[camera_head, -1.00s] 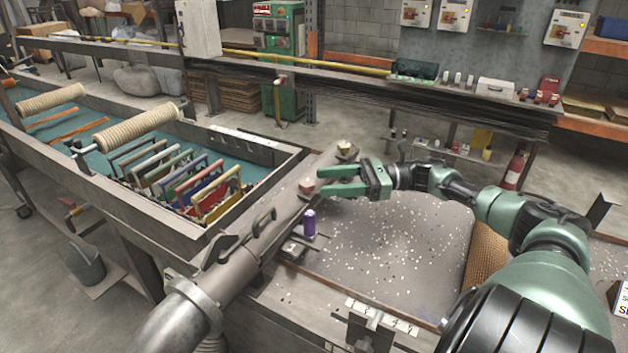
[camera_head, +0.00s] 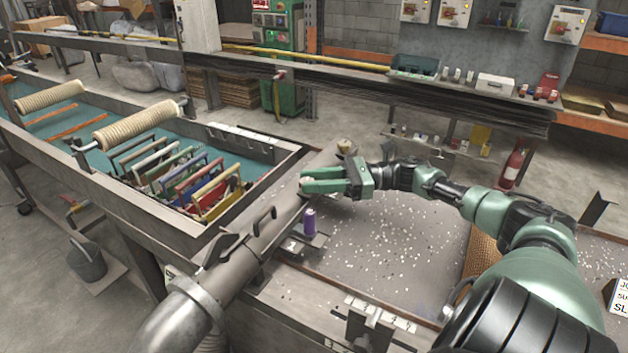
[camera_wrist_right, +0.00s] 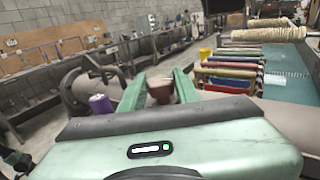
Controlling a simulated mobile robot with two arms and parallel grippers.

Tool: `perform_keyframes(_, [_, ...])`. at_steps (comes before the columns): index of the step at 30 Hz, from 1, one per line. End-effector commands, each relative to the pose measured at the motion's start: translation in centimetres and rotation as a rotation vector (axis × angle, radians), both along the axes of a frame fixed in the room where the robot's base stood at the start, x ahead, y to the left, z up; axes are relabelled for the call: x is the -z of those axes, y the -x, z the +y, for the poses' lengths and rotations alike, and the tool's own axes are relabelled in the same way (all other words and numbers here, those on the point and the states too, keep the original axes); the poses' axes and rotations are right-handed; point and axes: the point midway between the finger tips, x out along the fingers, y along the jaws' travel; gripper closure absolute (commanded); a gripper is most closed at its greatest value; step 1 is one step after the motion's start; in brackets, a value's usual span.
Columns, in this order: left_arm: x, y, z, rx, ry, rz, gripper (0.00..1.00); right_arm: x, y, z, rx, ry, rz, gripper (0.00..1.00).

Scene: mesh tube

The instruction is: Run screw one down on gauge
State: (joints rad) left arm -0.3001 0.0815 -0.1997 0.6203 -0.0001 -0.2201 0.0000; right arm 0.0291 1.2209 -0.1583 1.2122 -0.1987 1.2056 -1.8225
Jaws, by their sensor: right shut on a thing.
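A reddish-brown screw knob (camera_wrist_right: 160,90) sits between the two green fingers of my right gripper in the right wrist view. In the head view my right gripper (camera_head: 306,181) reaches in from the right and is shut on this knob, over the grey tube (camera_head: 262,238); the fingers hide most of the knob there. A second, tan knob (camera_head: 344,145) stands farther up the tube, apart from the gripper. I cannot tell which part is the gauge. My left gripper is not in view.
A purple cylinder (camera_head: 309,220) stands beside the tube, close to my gripper; it also shows in the right wrist view (camera_wrist_right: 100,104). A latch handle (camera_head: 264,219) rises from the tube. Several coloured frames (camera_head: 180,180) stand in the teal trough to the left. A speckled tabletop (camera_head: 385,235) lies right.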

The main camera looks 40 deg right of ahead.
Motion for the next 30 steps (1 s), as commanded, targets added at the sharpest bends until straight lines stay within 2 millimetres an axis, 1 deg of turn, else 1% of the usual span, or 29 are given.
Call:
perform_keyframes(5, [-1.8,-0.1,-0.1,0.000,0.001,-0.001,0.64,-0.3,0.2,0.1,0.039,-0.001,0.006,1.00])
perform_keyframes(8, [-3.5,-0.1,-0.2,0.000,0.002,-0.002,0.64,-0.5,0.3,0.2,0.083,-0.002,0.007,1.00])
perform_keyframes(14, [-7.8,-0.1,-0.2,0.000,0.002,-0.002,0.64,-0.9,0.5,0.4,0.223,-0.005,0.008,1.00])
perform_keyframes(18, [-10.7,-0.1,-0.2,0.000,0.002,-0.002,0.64,-0.8,0.6,0.6,0.353,-0.008,0.007,1.00])
perform_keyframes(21, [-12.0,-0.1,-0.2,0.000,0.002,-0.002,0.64,-0.6,0.7,0.7,0.448,-0.006,0.004,1.00])
perform_keyframes(24, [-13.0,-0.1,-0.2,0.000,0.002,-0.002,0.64,-0.4,0.7,0.8,0.541,-0.007,0.004,1.00])
perform_keyframes(30, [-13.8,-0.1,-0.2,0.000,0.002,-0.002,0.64,-0.1,0.7,1.1,0.707,-0.005,0.002,1.00])
